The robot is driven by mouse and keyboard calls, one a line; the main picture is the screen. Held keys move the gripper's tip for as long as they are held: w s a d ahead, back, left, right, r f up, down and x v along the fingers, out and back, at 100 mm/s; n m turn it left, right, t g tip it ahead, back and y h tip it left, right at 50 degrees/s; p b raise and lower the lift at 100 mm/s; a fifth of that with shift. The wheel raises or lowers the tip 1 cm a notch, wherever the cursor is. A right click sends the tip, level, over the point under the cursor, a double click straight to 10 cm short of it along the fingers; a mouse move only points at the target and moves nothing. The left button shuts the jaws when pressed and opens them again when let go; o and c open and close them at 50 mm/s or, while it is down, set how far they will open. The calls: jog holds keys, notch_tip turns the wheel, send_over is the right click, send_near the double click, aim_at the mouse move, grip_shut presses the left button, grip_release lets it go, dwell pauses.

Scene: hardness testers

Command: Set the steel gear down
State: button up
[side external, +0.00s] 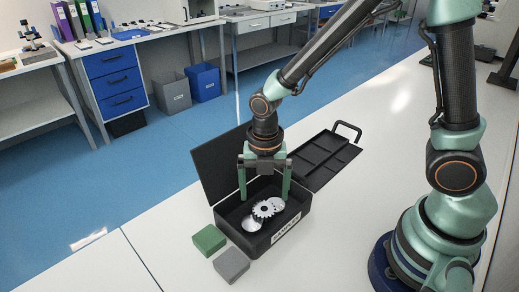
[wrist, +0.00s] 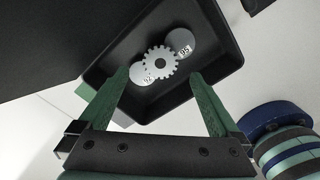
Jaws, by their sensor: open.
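The steel gear (side external: 263,209) lies inside the open black sample case (side external: 283,236), resting against two round silver discs. In the wrist view the gear (wrist: 160,61) overlaps a disc marked 92 (wrist: 140,77) on its lower left and a disc marked with blurred digits (wrist: 181,40) on its upper right. My gripper (side external: 264,194) is open above the case, its two green fingers wide apart on either side. In the wrist view the fingertips (wrist: 160,75) stand clear of the gear, with nothing between them touching.
The case lid (side external: 220,165) stands up at the back left. A black tray with a handle (side external: 322,158) lies behind right. A green block (side external: 209,240) and a grey block (side external: 231,265) sit on the white table in front. The table to the right is clear up to my base.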

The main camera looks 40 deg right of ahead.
aim_at(264, 209)
notch_tip(264, 209, up, 9)
jog(key=s+d+r+m+t, duration=0.2)
jog(key=d+r+m, duration=0.2)
jog(key=m, duration=0.9)
jog(key=s+d+r+m+t, duration=0.2)
jog(key=d+r+m, duration=0.3)
jog(key=m, duration=0.9)
jog(key=shift+d+t, duration=0.5)
jog(key=shift+t, duration=0.3)
